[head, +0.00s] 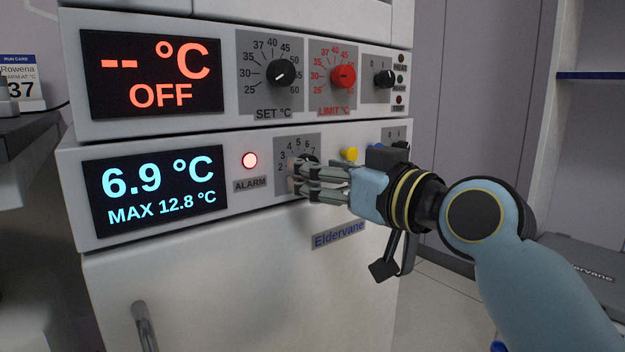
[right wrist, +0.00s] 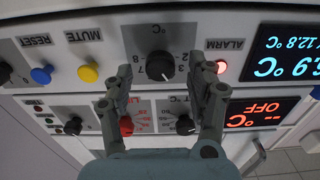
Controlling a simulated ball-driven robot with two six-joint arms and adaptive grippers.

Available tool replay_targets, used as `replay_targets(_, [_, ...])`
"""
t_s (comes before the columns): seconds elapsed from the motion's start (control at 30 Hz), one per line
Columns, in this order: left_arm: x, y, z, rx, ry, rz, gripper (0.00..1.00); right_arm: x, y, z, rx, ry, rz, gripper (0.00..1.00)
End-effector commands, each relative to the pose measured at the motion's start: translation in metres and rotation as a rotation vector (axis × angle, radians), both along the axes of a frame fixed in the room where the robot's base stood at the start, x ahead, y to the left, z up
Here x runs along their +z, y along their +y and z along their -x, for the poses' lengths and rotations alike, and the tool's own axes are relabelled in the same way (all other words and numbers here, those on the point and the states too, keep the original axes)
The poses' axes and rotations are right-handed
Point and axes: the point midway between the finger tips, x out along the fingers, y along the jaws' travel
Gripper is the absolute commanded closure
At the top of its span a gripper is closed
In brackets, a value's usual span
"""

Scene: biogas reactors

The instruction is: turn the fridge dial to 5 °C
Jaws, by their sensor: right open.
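The fridge dial (right wrist: 160,65) is a black knob on a grey scale plate (head: 283,150) in the fridge's control panel. In the head view my right gripper's fingers mostly cover the knob; its pointer setting cannot be read surely. My right gripper (head: 297,176) is in front of the dial. In the right wrist view, which is upside down, its fingers (right wrist: 165,74) stand apart on either side of the knob, and I cannot tell whether they touch it. The fridge display (head: 155,190) reads 6.9 °C, MAX 12.8 °C. My left gripper is not in view.
The alarm lamp (head: 250,160) glows left of the dial. A yellow mute button (head: 349,154) and a blue reset button (right wrist: 41,75) are on its other side. Above are a black SET knob (head: 281,73), a red LIMIT knob (head: 343,76) and a display (head: 152,75) reading OFF.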

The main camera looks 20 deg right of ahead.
Motion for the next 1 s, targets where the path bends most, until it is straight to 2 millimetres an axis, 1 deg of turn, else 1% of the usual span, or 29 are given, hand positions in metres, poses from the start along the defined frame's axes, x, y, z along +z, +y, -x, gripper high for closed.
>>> replay_targets(0.03, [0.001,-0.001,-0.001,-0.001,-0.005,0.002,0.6,-0.002,0.002,-0.007,-0.001,0.0,-0.003,0.43])
replay_targets(0.1, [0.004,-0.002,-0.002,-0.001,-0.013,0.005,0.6,-0.002,0.005,-0.014,-0.001,0.001,-0.002,0.43])
replay_targets(0.2, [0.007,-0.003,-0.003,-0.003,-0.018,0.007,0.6,-0.001,0.007,-0.02,-0.001,0.0,-0.001,0.43])
replay_targets(0.47, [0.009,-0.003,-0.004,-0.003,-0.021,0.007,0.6,0.0,0.008,-0.021,-0.001,0.001,0.001,0.43])
replay_targets(0.5, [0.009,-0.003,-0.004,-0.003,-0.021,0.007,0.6,0.0,0.008,-0.021,-0.001,0.001,0.001,0.44])
replay_targets(0.9, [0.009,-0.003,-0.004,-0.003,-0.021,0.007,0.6,0.0,0.007,-0.021,-0.001,0.001,0.0,0.97])
replay_targets(0.93, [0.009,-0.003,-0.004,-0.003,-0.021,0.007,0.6,0.0,0.007,-0.021,-0.001,0.001,0.0,0.99])
replay_targets(1.0, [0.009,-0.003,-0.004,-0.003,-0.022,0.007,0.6,0.0,0.007,-0.021,-0.001,0.001,-0.001,0.99])
